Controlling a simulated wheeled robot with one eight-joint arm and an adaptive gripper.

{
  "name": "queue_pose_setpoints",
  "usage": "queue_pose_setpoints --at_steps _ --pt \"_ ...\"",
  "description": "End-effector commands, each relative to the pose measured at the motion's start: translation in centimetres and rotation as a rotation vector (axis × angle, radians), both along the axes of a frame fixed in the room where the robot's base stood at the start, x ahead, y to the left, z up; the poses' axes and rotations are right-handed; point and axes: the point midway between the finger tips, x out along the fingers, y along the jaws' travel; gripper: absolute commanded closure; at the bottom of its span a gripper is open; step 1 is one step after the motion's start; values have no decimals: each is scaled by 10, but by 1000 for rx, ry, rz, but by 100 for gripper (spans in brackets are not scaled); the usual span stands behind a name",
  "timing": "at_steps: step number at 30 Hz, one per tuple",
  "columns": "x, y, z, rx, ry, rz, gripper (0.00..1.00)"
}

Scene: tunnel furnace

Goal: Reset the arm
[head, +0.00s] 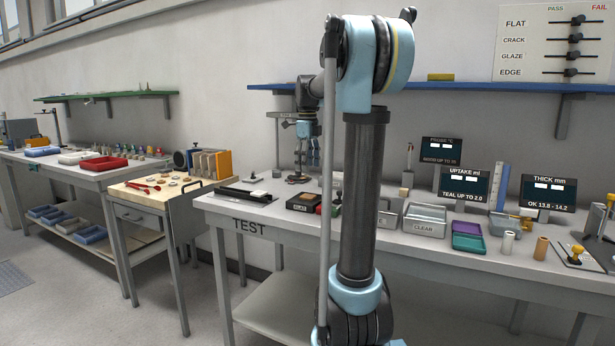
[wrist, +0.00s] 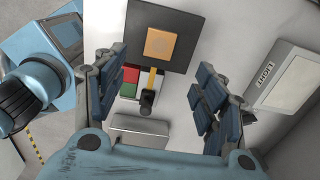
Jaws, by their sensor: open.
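My gripper (head: 307,158) hangs over the TEST bench (head: 262,216), left of my upright arm link in the head view, fingers pointing down. In the wrist view my gripper (wrist: 163,68) has its two blue-padded fingers wide apart, with nothing held between them. Below and between the fingers lies a dark plate (wrist: 198,28) with an orange-tan square (wrist: 161,43) on it. Nearer are a red block (wrist: 130,75), a green block (wrist: 129,90) and a yellow lever with a black knob (wrist: 147,99). My arm hides part of the bench in the head view.
A blue shelf (head: 450,88) runs along the wall behind the bench. Clear trays (head: 424,219), a purple-teal tray (head: 467,229) and display panels (head: 465,185) stand right of my arm. A wooden-topped cart (head: 135,194) stands left. A light box (wrist: 287,78) lies right of my fingers.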

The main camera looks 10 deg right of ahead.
Motion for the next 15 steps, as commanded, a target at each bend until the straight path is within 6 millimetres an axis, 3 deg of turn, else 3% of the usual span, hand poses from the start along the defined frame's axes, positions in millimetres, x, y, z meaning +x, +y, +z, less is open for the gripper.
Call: queue_pose_setpoints --at_steps 11,15 --pt "-3 0 10 0 -1 12 36" --pt "-22 0 4 -1 -9 109 36"
